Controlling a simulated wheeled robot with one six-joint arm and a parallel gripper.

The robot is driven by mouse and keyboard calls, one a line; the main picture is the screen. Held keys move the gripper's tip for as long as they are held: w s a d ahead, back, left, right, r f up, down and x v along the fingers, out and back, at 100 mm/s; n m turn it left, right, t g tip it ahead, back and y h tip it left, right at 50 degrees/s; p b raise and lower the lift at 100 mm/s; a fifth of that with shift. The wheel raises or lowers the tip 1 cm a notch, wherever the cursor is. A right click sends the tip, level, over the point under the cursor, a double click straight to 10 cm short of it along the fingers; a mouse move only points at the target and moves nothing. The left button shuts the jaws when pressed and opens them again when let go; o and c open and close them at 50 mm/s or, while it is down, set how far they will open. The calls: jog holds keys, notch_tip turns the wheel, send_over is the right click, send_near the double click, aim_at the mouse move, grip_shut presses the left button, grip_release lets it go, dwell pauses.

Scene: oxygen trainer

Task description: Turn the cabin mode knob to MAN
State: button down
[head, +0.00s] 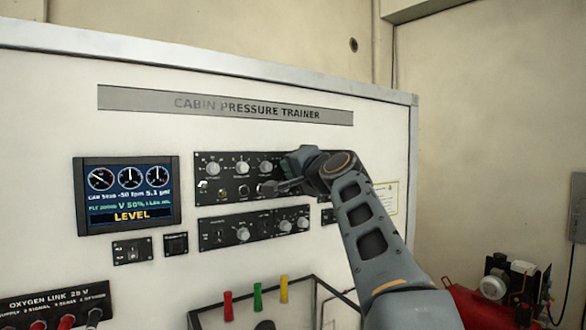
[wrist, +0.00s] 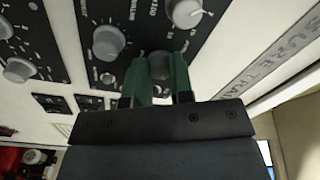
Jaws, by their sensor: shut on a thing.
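My gripper (head: 272,187) reaches the upper black control panel (head: 228,178) from the right in the head view. In the wrist view, my gripper (wrist: 161,72) has its two green fingers on either side of a dark round knob (wrist: 160,66) and is shut on it. This dark knob seems to be the cabin mode knob, but its label and pointer cannot be read. Its lower part is hidden behind the fingers in the wrist view. In the head view my gripper and arm hide the right part of the panel.
Pale grey knobs stand close by, one beside the fingers (wrist: 186,12) and another to the left (wrist: 108,42). A lower knob panel (head: 252,228) lies beneath. A display (head: 127,193) at left reads LEVEL. Red, green and yellow handles (head: 258,296) stand below.

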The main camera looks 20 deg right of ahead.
jog(key=c, duration=1)
grip_release()
jog(key=shift+s, duration=0.15)
jog(key=s+d+b, duration=0.1)
jog(key=s+b, duration=0.4)
jog(key=s, duration=0.8)
jog(key=shift+s+d+f+b, duration=0.25)
jog(key=shift+b, duration=0.1)
